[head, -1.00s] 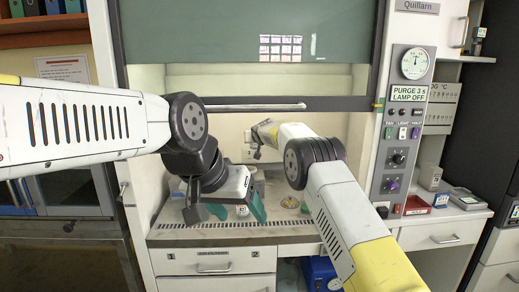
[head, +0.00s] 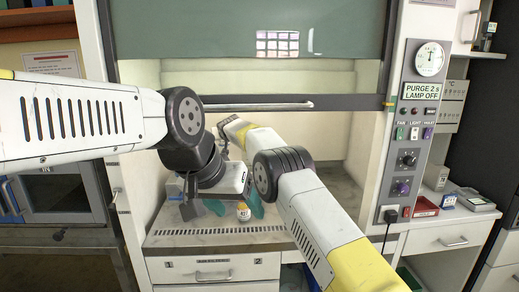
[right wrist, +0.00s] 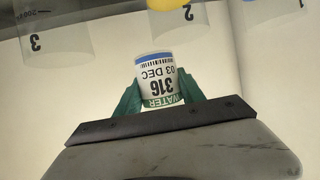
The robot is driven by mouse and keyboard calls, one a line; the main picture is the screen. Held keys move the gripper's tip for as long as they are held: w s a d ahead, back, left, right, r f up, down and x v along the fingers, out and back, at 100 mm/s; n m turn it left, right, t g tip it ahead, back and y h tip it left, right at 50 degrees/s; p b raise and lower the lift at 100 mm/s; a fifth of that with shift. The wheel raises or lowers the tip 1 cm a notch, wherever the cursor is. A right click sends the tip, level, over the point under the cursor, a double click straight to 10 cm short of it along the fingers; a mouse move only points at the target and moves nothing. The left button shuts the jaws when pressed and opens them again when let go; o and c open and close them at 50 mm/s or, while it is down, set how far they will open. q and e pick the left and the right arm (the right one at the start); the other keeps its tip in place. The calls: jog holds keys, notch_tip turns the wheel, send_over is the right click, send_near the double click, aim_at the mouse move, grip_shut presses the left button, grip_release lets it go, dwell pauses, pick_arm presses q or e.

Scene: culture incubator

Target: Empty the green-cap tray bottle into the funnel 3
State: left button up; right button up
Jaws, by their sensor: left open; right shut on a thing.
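My right gripper (right wrist: 160,98) is shut on a small bottle (right wrist: 158,77) in the right wrist view. The bottle's white label reads 316, 03 DEC and WATER upside down, with a blue band and a green band; its cap cannot be made out. Beyond it hang see-through vessels marked 3 (right wrist: 42,38), 2 (right wrist: 182,22) and 1 (right wrist: 278,12), apart from the bottle. In the head view my right gripper is hidden behind its own arm. My left gripper (head: 226,208) is open and empty low over the hood's worktop, near a small white container with yellow-orange on it (head: 243,211).
The control panel (head: 410,135) on the right reads PURGE 2 s, LAMP OFF. A red tray (head: 424,207) lies on the right counter. The front worktop edge is clear.

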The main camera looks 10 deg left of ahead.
jog(key=shift+d+r, duration=0.1)
jog(key=shift+d, duration=0.05)
jog(key=shift+w+d+r+m+y, duration=0.1)
jog(key=shift+d+r+m+y, duration=0.05)
jog(key=shift+d+m+y, duration=0.4)
jog(key=shift+w+d+f+m+y, duration=0.2)
jog(key=shift+d+f+m+y, duration=0.4)
jog(key=shift+m, duration=0.25)
jog(key=shift+w+d+m+y+p, duration=0.1)
jog(key=shift+d+m+y+p, duration=0.1)
jog(key=shift+d+m+y, duration=0.3)
jog(key=shift+w+d+m+y+p, duration=0.1)
jog(key=shift+d+m+y+p, duration=0.15)
jog(key=shift+m, duration=0.45)
jog(key=shift+r+m+t+y+p, duration=0.3)
jog(key=shift+m+y+p, duration=0.1)
jog(key=shift+m+p, duration=0.35)
jog(key=shift+f+m+y+p, duration=0.3)
jog(key=shift+f+m+p, duration=0.1)
jog(key=shift+m, duration=0.25)
jog(key=shift+a+r+m+t+y+p, duration=0.1)
jog(key=shift+r+m+t+y+p, duration=0.25)
jog(key=shift+m+p, duration=0.35)
jog(key=shift+r+m+t+y+p, duration=0.15)
jog(key=shift+r+m+t+p, duration=0.25)
jog(key=shift+m, duration=0.4)
dwell(0.7)
